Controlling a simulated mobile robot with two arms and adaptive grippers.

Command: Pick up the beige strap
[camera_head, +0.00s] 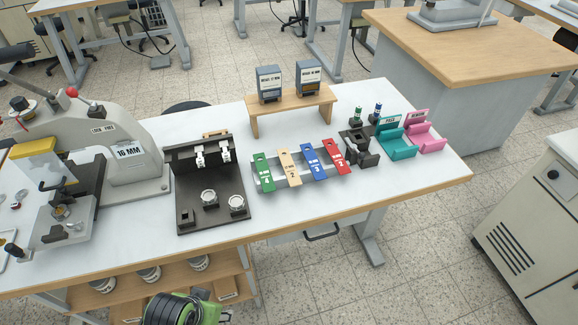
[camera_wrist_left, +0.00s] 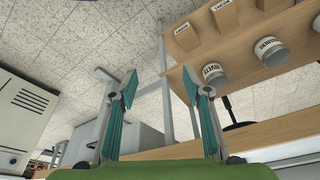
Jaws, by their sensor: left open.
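The beige strap (camera_head: 289,167) lies tilted across a grey rack (camera_head: 275,185) on the white-topped workbench in the head view. It sits between a green strap (camera_head: 264,172) on its left and a blue strap (camera_head: 313,162) on its right. A red strap (camera_head: 336,156) is at the rack's right end. My left gripper (camera_wrist_left: 160,85) shows in the left wrist view with its two teal fingers apart and nothing between them. It is near the shelf under the bench, away from the straps. My right gripper is not in view.
A black fixture (camera_head: 211,190) stands left of the straps, with a stamping press (camera_head: 125,140) beyond it. A wooden riser (camera_head: 290,105) is behind the straps. Teal (camera_head: 403,145) and pink (camera_head: 426,138) holders stand right. The lower shelf (camera_head: 95,295) holds jars and boxes.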

